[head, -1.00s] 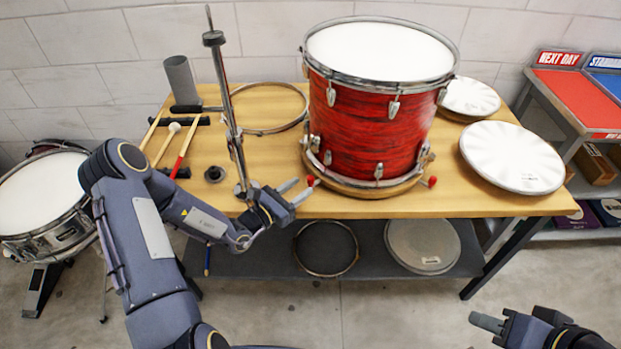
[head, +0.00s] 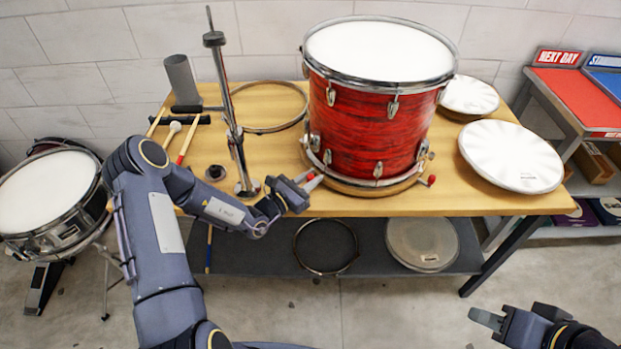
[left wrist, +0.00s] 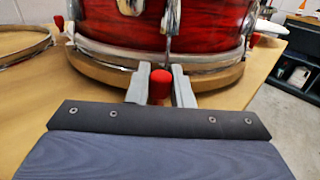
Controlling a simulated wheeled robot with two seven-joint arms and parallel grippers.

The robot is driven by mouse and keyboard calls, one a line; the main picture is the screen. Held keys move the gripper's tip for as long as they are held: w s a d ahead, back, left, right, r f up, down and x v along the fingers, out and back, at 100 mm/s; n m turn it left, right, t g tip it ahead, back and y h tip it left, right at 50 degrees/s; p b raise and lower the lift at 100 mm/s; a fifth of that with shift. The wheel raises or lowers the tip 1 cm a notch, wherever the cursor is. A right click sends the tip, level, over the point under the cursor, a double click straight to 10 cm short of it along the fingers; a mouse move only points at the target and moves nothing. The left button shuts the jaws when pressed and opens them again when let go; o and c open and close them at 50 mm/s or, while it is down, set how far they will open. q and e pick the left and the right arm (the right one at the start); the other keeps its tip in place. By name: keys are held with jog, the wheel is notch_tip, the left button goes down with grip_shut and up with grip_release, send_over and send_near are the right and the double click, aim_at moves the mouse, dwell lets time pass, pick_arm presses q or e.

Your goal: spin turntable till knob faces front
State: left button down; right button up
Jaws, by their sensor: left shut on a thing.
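The wooden turntable (head: 375,189) lies near the front of the bench with the large red drum (head: 365,125) upright on it. Red knobs stick out from its rim; one (head: 432,181) shows at the right front. My left gripper (head: 316,180) is at the turntable's left front, shut on another red knob (left wrist: 160,84). In the left wrist view the two grey fingers stand either side of that knob, and further red knobs show at the left (left wrist: 58,22) and right (left wrist: 255,38). My right gripper (head: 488,319) is low at the right, away from the bench; its opening is unclear.
A metal stand (head: 238,150) rises just behind my left forearm. Drumsticks, a mallet and a hoop (head: 262,129) lie on the left of the bench. A white drumhead (head: 512,157) lies right of the turntable. A snare drum (head: 50,200) stands at far left.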

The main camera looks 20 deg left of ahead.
pick_arm(q)
jog(key=w+a+b, duration=0.1)
jog(key=w+a, duration=0.1)
jog(key=a, duration=0.1)
jog(key=w+a+b, duration=0.1)
jog(key=a, duration=0.1)
jog(key=shift+w+a+f+b, duration=0.1)
jog(key=shift+w+b, duration=0.2)
jog(key=shift+w, duration=0.15)
jog(key=c, duration=1.3)
grip_release()
jog(key=shift+c, duration=0.2)
